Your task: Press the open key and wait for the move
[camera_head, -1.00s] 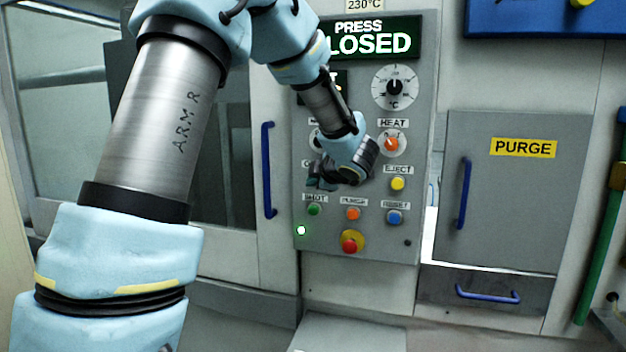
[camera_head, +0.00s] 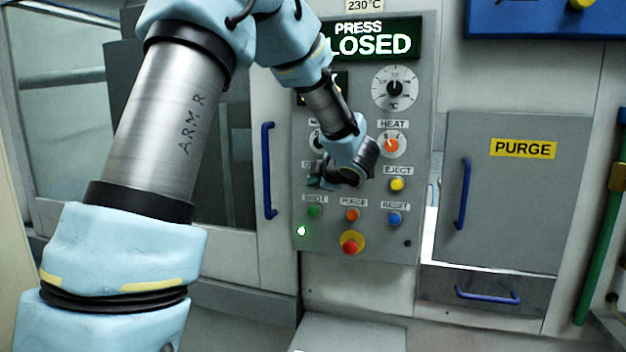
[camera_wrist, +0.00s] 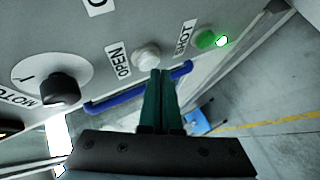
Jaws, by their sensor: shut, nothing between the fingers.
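The open key is a white round button (camera_wrist: 146,57) beside the OPEN label (camera_wrist: 117,62) in the wrist view. In the head view my arm mostly hides it. My gripper (camera_wrist: 162,74) is shut and empty, with its green fingertips close below the white button; I cannot tell whether they touch it. In the head view my gripper (camera_head: 318,182) is at the left side of the control panel (camera_head: 400,275). The display (camera_head: 372,40) reads PRESS and, partly covered by my arm, "LOSED".
Near the gripper are the green SHOT button (camera_wrist: 205,39), a lit green lamp (camera_wrist: 221,41) and a black rotary knob (camera_wrist: 60,88). Lower on the panel are the orange purge button (camera_head: 352,215), blue reset button (camera_head: 394,219) and red emergency button (camera_head: 350,246). A blue door handle (camera_head: 268,170) stands left.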

